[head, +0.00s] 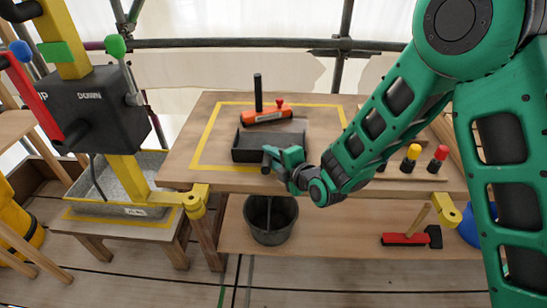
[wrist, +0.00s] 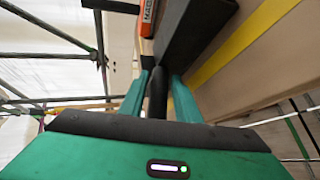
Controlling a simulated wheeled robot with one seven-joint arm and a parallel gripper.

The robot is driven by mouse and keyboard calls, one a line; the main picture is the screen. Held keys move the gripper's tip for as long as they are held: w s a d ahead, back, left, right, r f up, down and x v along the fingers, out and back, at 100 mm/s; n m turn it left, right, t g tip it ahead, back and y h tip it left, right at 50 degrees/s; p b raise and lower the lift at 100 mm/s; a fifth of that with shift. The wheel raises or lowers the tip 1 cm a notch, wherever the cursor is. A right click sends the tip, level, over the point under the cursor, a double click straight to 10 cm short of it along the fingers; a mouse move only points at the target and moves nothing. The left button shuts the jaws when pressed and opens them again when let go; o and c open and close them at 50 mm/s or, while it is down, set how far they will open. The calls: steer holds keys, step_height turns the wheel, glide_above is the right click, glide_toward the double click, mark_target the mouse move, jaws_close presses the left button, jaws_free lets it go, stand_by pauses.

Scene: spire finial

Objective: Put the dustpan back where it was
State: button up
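The dustpan (head: 262,155) is a dark grey, shallow pan on the wooden workbench, inside the yellow taped outline. My gripper (head: 270,158) is at its front side, at the near edge of the bench. In the wrist view, the dustpan's black handle (wrist: 158,92) runs between the two green fingers of my gripper (wrist: 159,80) and fills the gap. The pan (wrist: 195,32) is partly cut off at the top there. In the head view my gripper mostly hides the handle. I cannot tell whether the pan is slightly raised.
An orange block (head: 268,117) with an upright black bar stands just behind the pan. The yellow outline (head: 208,138) has bare bench to the left. A bucket (head: 270,220) and red-headed brush (head: 405,239) are on the lower shelf. Colour-topped pegs (head: 411,156) stand right.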

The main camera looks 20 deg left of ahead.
steer(key=shift+o, duration=0.5)
steer(key=v, duration=1.2)
steer(key=shift+w+d, duration=0.1)
steer(key=shift+d, duration=0.05)
steer(key=w+d+m+h, duration=0.2)
steer(key=d+m, duration=0.1)
steer(key=d, duration=0.5)
steer(key=w+d+r+m+g+h, duration=0.1)
steer(key=d+m+h, duration=0.1)
steer(key=d+m, duration=0.35)
steer(key=w+d+m+h, duration=0.2)
steer(key=d, duration=0.8)
steer(key=s+d+r+m+g+h, duration=0.1)
steer(key=s+d+m+g+h, duration=0.2)
steer(key=d, duration=0.5)
steer(key=s+d+r+m+h, duration=0.1)
steer(key=s+d+r+m, duration=0.1)
steer(key=s+d+m, duration=0.35)
steer(key=s+d+r+m+g, duration=0.2)
steer(key=s+d+m, duration=0.5)
steer(key=s, duration=0.3)
steer(key=s+d+r+m+g, duration=0.2)
steer(key=s+d+m+g, duration=0.1)
steer(key=s+d+m, duration=0.4)
steer(key=s+m, duration=0.1)
steer(key=s, duration=0.2)
steer(key=shift+d+r, duration=0.25)
steer(key=shift+r, duration=0.15)
